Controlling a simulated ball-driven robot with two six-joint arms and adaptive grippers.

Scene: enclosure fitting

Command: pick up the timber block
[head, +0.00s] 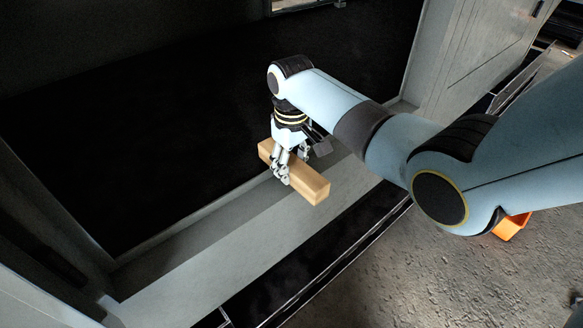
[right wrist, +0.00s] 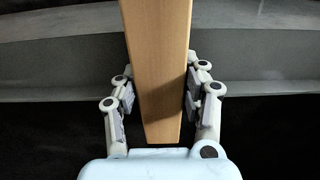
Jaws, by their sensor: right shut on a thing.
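The timber block (head: 309,186) is a long, light-brown rectangular bar. In the head view it is in my right gripper (head: 283,172), over the grey ledge of the enclosure. The right gripper is shut on the block, with its fingers on either side of it. In the right wrist view the block (right wrist: 158,60) runs from the top edge down between the fingers of the right gripper (right wrist: 157,100). I cannot tell whether the block's underside touches the ledge. My left gripper is not in view.
The grey ledge (head: 205,255) runs diagonally along the front of the dark enclosure interior (head: 130,130). A grey side panel (head: 480,50) stands at the right. An orange object (head: 511,227) lies on the rough grey floor (head: 400,270), partly behind my right arm.

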